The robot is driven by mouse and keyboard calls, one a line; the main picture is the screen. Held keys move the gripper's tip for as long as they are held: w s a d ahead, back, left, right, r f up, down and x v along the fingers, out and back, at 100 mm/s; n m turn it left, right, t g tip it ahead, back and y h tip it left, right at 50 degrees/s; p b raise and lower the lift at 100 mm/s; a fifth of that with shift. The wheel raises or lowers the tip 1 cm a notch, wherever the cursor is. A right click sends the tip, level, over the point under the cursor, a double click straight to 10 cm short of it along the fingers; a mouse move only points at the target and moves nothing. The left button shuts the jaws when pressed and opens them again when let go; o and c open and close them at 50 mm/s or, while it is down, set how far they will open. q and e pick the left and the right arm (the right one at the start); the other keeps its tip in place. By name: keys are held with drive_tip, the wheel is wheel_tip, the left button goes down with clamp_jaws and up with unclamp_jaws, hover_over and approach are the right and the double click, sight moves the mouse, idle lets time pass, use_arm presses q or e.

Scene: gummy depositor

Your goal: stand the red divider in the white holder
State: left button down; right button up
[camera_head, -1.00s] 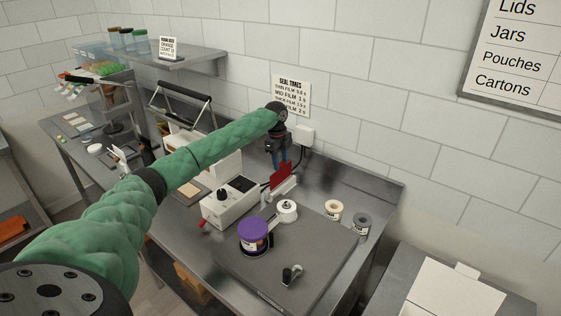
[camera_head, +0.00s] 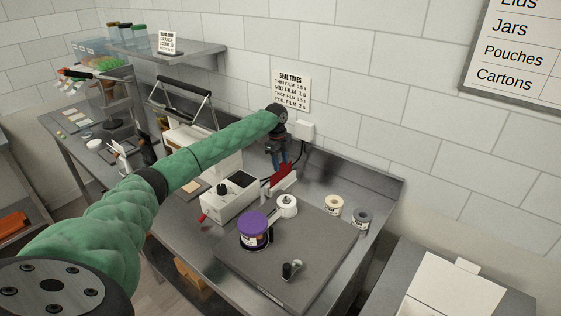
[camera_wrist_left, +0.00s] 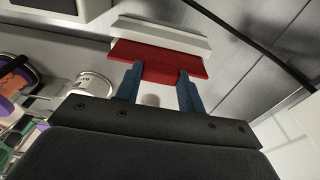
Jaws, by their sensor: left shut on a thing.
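The red divider (camera_head: 281,176) is a thin flat plate at the back of the steel bench. My left gripper (camera_head: 279,164) reaches down from above and is shut on it. In the left wrist view the red divider (camera_wrist_left: 160,63) lies across and between the two blue fingertips (camera_wrist_left: 158,76). The white holder (camera_head: 288,184) is a low white piece right beside the divider. In the left wrist view the white holder (camera_wrist_left: 160,36) runs along the divider's far edge. I cannot tell whether the divider sits in its slot. My right gripper is not in view.
A white sealer box (camera_head: 228,198) stands left of the holder. A cream roll (camera_head: 334,205) and a grey roll (camera_head: 361,218) stand to the right.

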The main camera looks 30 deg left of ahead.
use_arm(q)
drive_tip(key=shift+f, duration=0.3)
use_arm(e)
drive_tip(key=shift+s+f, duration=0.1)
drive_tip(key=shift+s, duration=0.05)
use_arm(q)
drive_tip(key=c, duration=0.8)
unclamp_jaws()
drive_tip(key=shift+a+r+b, duration=0.15)
drive_tip(key=shift+r+b, duration=0.65)
drive_tip(key=shift+r, duration=0.1)
drive_tip(key=shift+a+r+b, duration=0.2)
drive_tip(key=shift+r+b, duration=0.3)
drive_tip(key=shift+r, duration=1)
drive_tip(key=shift+a+r+b, duration=0.15)
drive_tip(key=shift+r+b, duration=0.35)
drive_tip(key=shift+r, duration=0.95)
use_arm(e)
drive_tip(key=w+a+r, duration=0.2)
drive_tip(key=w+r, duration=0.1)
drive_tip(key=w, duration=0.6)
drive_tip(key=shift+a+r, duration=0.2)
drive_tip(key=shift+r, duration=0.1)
use_arm(q)
drive_tip(key=shift+f, duration=0.1)
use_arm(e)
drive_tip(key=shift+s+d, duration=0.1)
